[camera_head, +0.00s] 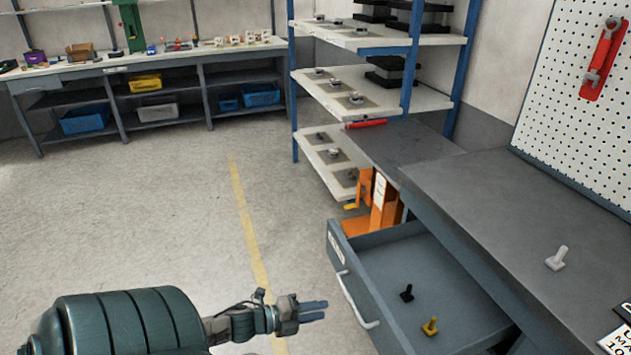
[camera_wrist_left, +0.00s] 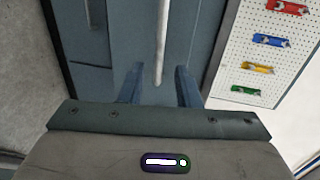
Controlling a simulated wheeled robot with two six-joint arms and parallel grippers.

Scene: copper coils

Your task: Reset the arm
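My left gripper (camera_head: 314,310) is at the bottom middle of the head view, in front of an open drawer (camera_head: 452,318). Its fingers are apart and nothing shows between them. Its fingertips are short of the pale drawer handle (camera_head: 357,302), to the left of it. In the left wrist view, the spread fingers (camera_wrist_left: 159,84) show with the handle (camera_wrist_left: 161,40) beyond them. The right gripper is in neither view.
A black piece (camera_head: 407,293) and a yellow piece (camera_head: 430,326) stand in the drawer. A white piece (camera_head: 557,258) is on the grey worktop (camera_head: 500,195). A shelf rack (camera_head: 372,41) stands behind. The floor (camera_head: 130,200) at left is clear.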

